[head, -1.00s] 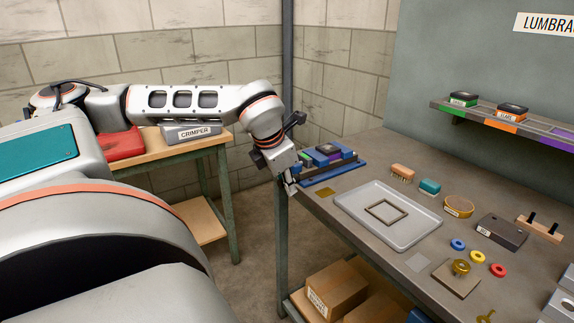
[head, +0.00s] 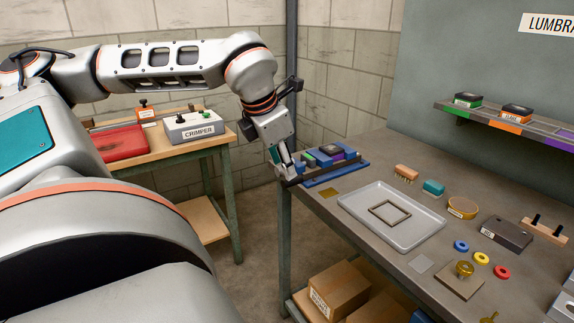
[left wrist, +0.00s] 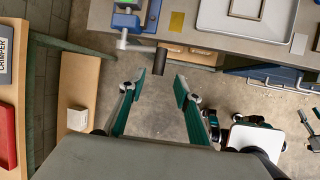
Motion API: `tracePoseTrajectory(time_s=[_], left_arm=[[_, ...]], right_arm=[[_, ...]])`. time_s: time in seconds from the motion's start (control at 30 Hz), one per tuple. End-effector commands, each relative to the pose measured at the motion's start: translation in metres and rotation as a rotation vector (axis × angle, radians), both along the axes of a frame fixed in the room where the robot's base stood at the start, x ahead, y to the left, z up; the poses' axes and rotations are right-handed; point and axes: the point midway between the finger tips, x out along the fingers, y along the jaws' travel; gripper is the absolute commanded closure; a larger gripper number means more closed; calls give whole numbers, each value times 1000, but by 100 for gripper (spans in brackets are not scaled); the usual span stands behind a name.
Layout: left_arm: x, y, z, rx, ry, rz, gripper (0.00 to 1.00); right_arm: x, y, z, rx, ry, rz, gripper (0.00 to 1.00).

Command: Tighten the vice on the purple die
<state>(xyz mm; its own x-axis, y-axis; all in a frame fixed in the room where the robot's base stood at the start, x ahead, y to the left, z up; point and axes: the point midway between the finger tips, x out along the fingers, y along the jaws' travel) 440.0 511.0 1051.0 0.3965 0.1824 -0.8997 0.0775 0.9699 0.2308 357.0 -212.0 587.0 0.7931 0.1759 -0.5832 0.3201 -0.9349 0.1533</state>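The vice (head: 334,174) is a blue tool with a green part, at the left end of the grey bench. In the left wrist view the vice (left wrist: 127,20) shows at the top, with a grey crank arm (left wrist: 124,42) and a dark handle (left wrist: 160,61) reaching toward me. The die is not clear there. My left gripper (head: 284,172) is at the bench's left edge, by the vice's near end. In the left wrist view it (left wrist: 159,80) is open, the handle just ahead between its teal fingertips.
A grey tray (head: 350,206) with a square frame lies right of the vice. Brushes, rings and a dark block (head: 506,233) stand farther right. A side table holds the crimper (head: 193,127) and a red case (head: 120,143). Boxes (head: 338,288) lie under the bench.

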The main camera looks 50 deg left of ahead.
Motion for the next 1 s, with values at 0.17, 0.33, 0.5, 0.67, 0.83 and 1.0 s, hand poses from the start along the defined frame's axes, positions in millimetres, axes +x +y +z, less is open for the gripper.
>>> tracePoseTrajectory(time_s=[0.17, 0.33, 0.5, 0.67, 0.83, 1.0], left_arm=[[-8, -4, 20, 1, 0, -1, 67], [-11, -5, 26, 0, 0, -1, 67], [-12, -6, 26, -1, 0, -1, 67], [-11, -6, 26, -1, 0, -1, 67], [-11, -6, 26, -1, 0, -1, 67], [-11, -6, 26, -1, 0, -1, 67]], right_arm=[[0, 0, 0, 0, -1, 0, 60], [0, 0, 0, 0, -1, -1, 60], [1, 0, 0, 0, -1, -1, 60], [1, 0, 0, 0, -2, 0, 60], [1, 0, 1, 0, -2, -2, 60], [2, 0, 2, 1, -5, -2, 60]])
